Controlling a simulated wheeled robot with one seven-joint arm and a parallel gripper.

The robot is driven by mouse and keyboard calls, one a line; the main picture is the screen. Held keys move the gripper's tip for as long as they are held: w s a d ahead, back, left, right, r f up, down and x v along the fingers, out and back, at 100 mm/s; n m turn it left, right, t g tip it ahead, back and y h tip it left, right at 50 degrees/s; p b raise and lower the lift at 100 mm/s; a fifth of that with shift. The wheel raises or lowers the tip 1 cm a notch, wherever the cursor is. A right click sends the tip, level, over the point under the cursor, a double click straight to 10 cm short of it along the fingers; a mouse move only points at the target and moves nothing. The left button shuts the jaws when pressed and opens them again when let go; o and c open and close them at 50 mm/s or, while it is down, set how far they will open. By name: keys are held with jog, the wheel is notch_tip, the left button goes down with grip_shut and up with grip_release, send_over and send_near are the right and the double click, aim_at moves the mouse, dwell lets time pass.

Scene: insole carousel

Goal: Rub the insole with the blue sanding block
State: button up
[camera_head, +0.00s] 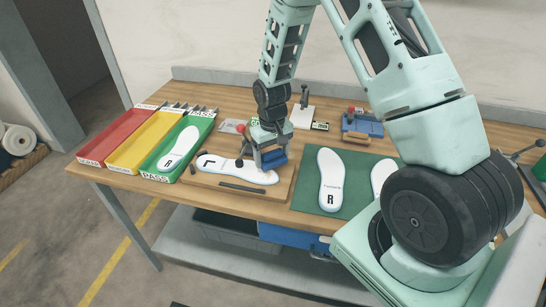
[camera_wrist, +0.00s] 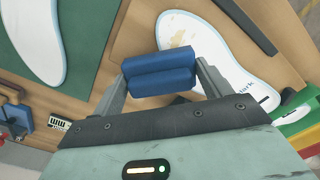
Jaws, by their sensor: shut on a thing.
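My gripper (camera_head: 272,155) is shut on the blue sanding block (camera_head: 273,158), which also shows between the fingers in the wrist view (camera_wrist: 161,75). The block is over the heel end of a white insole (camera_head: 222,166) on a wooden board (camera_head: 233,192). In the wrist view the insole (camera_wrist: 226,68) has a tan, rough-looking patch near the block. I cannot tell whether the block touches the insole.
Red (camera_head: 115,135), yellow (camera_head: 144,142) and green (camera_head: 178,147) trays stand at the left; the green one holds an insole marked R. Two more insoles lie on a green mat (camera_head: 308,196) at the right. A blue fixture (camera_head: 361,128) stands behind the mat. A dark strip (camera_head: 242,188) lies along the board's front.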

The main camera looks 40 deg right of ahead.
aim_at(273, 152)
jog(key=shift+a+r+p, duration=0.1)
jog(key=shift+r+p, duration=0.2)
jog(key=shift+r, duration=0.8)
jog(key=shift+r+p, duration=1.8)
jog(key=shift+r, duration=0.35)
